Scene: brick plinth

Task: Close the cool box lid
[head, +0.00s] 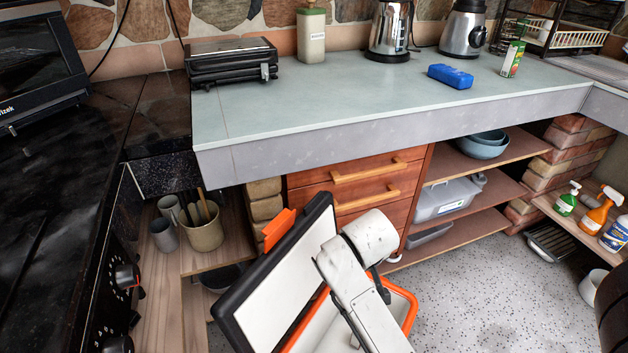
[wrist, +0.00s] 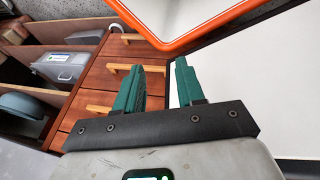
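The cool box (head: 407,297) is on the floor, with an orange rim and a pale interior, mostly hidden behind my arm in the head view. Its lid (head: 285,262) stands raised and tilted, with a white inner panel, black edge and an orange latch (head: 277,229). In the wrist view the box's orange rim (wrist: 205,32) crosses the top and the white lid panel (wrist: 270,90) fills the right. My gripper (wrist: 160,75) has green fingers held apart with nothing between them. It is close to the lid; contact cannot be told. The head view does not show the fingers.
Wooden drawers (head: 352,187) and open shelves (head: 490,200) stand behind the box under the counter (head: 330,105). A utensil pot (head: 203,228) is on a low shelf at left, near the lid.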

